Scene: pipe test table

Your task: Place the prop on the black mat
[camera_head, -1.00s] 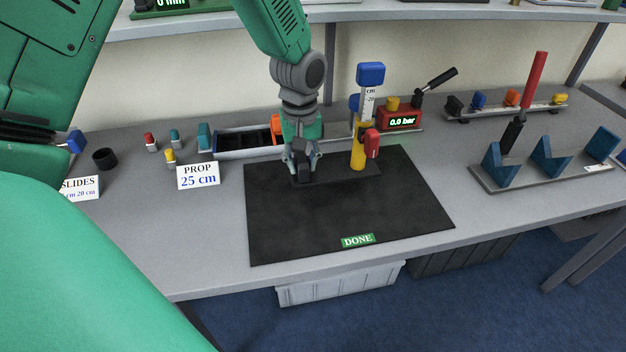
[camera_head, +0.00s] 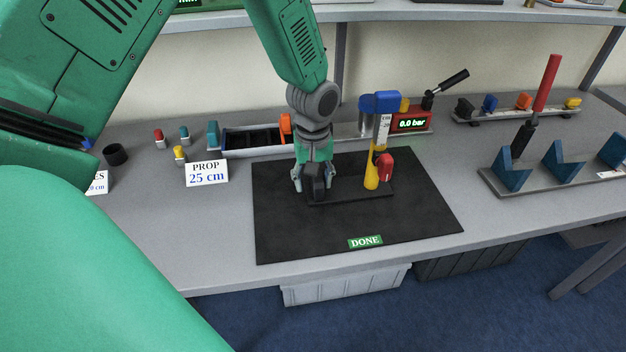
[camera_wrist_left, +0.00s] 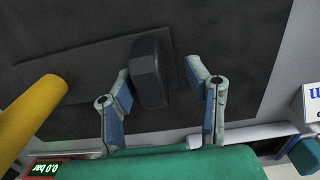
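The prop is a yellow post (camera_head: 371,177) with a white scale, a blue head (camera_head: 386,101) and a red knob (camera_head: 384,167), on a flat dark base with a black block (camera_head: 317,181) at its left end. It stands about upright, and its base appears to rest on the black mat (camera_head: 320,233). My left gripper (camera_head: 312,188) is around the black block. In the left wrist view its fingers are apart, with a clear gap between the block (camera_wrist_left: 149,72) and the right finger; contact at the left finger is unclear. My right gripper is not in view.
A "PROP 25 cm" sign (camera_head: 207,172) stands left of the mat. A dark-compartment tray (camera_head: 255,141) and a red "0.0 bar" gauge (camera_head: 411,122) are behind. A rack of blue V-blocks (camera_head: 560,162) is at right. The mat's front is clear, apart from the "DONE" label (camera_head: 365,242).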

